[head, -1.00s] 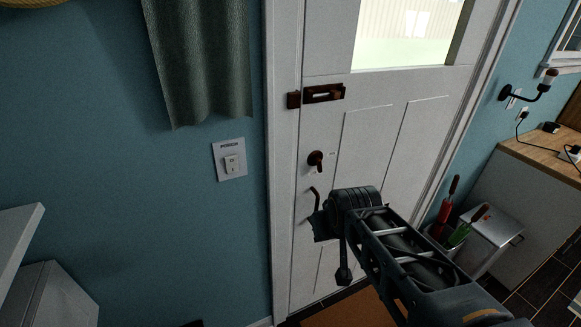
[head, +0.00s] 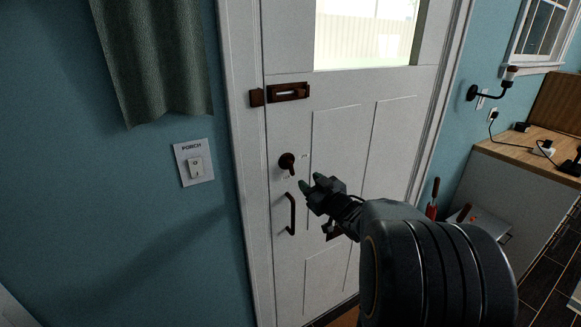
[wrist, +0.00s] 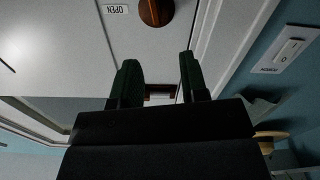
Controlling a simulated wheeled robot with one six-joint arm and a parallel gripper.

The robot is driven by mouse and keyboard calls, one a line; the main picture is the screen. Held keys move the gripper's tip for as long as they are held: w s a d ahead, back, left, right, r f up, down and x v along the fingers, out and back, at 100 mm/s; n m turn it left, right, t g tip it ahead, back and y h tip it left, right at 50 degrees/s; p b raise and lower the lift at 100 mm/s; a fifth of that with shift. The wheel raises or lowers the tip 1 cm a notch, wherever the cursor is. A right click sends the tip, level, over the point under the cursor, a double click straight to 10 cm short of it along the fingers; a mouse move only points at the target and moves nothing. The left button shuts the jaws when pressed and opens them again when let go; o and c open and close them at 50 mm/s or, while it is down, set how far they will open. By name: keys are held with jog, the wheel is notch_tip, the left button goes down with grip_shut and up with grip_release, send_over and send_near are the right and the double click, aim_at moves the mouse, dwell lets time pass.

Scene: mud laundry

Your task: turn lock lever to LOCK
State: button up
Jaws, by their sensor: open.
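The lock lever (head: 287,161) is a dark brown round knob with a short tab hanging down, mounted on the white door (head: 345,150). Small labels beside it are unreadable in the head view. In the wrist view the lever (wrist: 156,10) is cut off at the top edge, and a label (wrist: 116,9) next to it reads OPEN. My gripper (head: 311,183) is open and empty, just below and right of the lever, apart from it in the picture. Its two dark green fingers (wrist: 157,70) show spread in the wrist view.
A door pull handle (head: 291,213) is below the lever, close to my gripper. A brown slide bolt (head: 287,92) is above. A PORCH light switch (head: 194,162) and a curtain (head: 155,60) are left. A wood-topped counter (head: 530,145) is right.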

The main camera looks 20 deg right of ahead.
aim_at(291, 165)
jog(key=w, duration=0.3)
jog(key=w+p, duration=0.1)
jog(key=w, duration=0.6)
jog(key=shift+a+r+p, duration=0.1)
jog(key=shift+a+p, duration=0.25)
jog(key=shift+w+a, duration=0.2)
jog(key=shift+w, duration=0.85)
grip_shut()
